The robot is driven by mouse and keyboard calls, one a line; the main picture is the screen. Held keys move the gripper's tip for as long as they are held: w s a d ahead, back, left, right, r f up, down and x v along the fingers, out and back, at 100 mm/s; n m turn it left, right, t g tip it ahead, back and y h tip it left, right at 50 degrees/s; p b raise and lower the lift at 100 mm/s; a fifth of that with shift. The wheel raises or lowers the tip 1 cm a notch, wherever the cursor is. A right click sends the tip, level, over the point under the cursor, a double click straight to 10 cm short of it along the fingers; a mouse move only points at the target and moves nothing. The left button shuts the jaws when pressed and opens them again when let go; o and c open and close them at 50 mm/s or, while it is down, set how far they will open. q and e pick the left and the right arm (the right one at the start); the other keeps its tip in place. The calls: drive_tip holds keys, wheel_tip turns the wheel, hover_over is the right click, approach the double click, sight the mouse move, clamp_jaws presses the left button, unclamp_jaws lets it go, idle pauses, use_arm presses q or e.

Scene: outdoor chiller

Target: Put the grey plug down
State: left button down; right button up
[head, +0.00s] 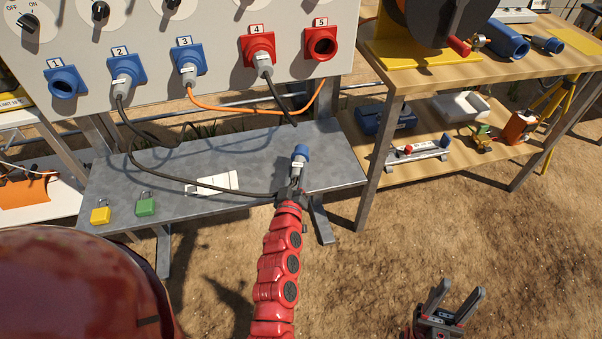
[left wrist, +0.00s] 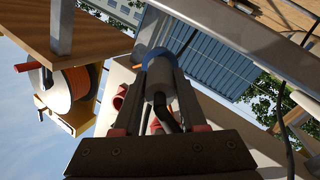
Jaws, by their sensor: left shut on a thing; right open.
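A grey plug (head: 298,164) with a blue front ring is held between the fingers of my left gripper (head: 294,186), near the right front part of the grey metal shelf (head: 160,165). In the head view its blue end points up and away from me. I cannot tell whether the plug touches the shelf. In the left wrist view the plug (left wrist: 158,82) sits between both fingers of the gripper (left wrist: 156,98), with a dark cable at its back. My right gripper (head: 454,302) is open and empty over the sandy ground at the lower right.
A socket panel (head: 215,45) with numbered blue and red sockets stands above the shelf; sockets 2, 3 and 4 hold plugs with cables. A yellow padlock (head: 101,215), a green padlock (head: 146,206) and a white card (head: 212,184) lie on the shelf. A wooden bench (head: 430,75) stands right.

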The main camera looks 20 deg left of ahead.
use_arm(q)
drive_tip(key=w, duration=0.3)
drive_tip(key=shift+d+f, duration=0.2)
drive_tip(key=shift+f, duration=0.05)
drive_tip(key=shift+f+b, duration=0.4)
drive_tip(key=shift+f, duration=1.3)
drive_tip(key=shift+f, duration=0.1)
